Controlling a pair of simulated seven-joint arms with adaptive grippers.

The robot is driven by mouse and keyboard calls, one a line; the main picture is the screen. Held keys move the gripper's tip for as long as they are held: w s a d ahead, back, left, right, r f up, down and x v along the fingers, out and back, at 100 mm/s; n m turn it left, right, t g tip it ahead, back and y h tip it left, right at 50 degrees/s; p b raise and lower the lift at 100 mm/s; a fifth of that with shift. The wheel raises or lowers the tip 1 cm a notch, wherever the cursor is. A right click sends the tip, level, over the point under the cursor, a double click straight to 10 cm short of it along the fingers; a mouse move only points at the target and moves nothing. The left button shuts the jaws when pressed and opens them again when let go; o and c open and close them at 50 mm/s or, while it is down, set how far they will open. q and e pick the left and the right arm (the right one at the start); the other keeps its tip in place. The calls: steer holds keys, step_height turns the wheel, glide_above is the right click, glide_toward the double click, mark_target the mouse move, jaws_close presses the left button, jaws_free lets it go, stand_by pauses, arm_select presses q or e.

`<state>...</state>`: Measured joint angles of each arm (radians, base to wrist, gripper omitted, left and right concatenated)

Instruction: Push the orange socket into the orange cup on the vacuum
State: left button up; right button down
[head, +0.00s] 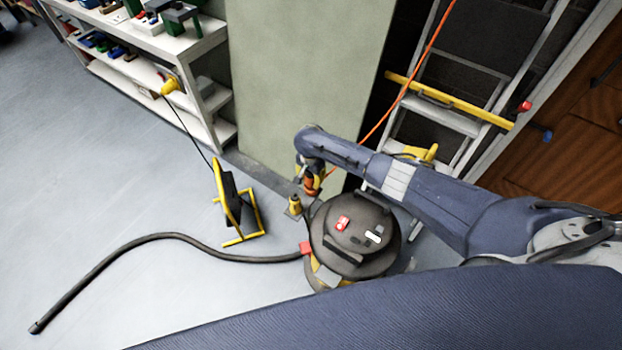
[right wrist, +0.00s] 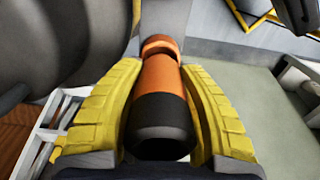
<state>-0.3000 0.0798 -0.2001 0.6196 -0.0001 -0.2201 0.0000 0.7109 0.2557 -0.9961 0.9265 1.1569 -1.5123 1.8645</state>
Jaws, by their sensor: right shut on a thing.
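The vacuum (head: 352,238) is a dark round canister on the floor, with a red switch on its lid. My right gripper (head: 310,188) is beside its far left side in the head view. Its yellow fingers (right wrist: 160,105) are shut on the orange socket (right wrist: 163,82), which has a black near end. The socket (head: 313,183) is partly hidden by the gripper in the head view. An orange ring-like end (right wrist: 161,46), possibly the cup, shows just beyond the socket in the wrist view. I cannot tell whether they are joined. My left gripper is not in view.
An orange cord (head: 407,80) runs from the top down towards the socket. A ladder (head: 440,118) leans behind. A black hose (head: 165,238) lies across the floor. A yellow-framed lamp (head: 236,203) stands left of the vacuum. A white shelf (head: 185,45) is at the back left.

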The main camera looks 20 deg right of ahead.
steer(key=shift+w+f, duration=0.1)
steer(key=shift+f, duration=1.6)
stand_by(0.5)
steer(key=c, duration=0.8)
jaws_free()
steer(key=shift+r, duration=0.15)
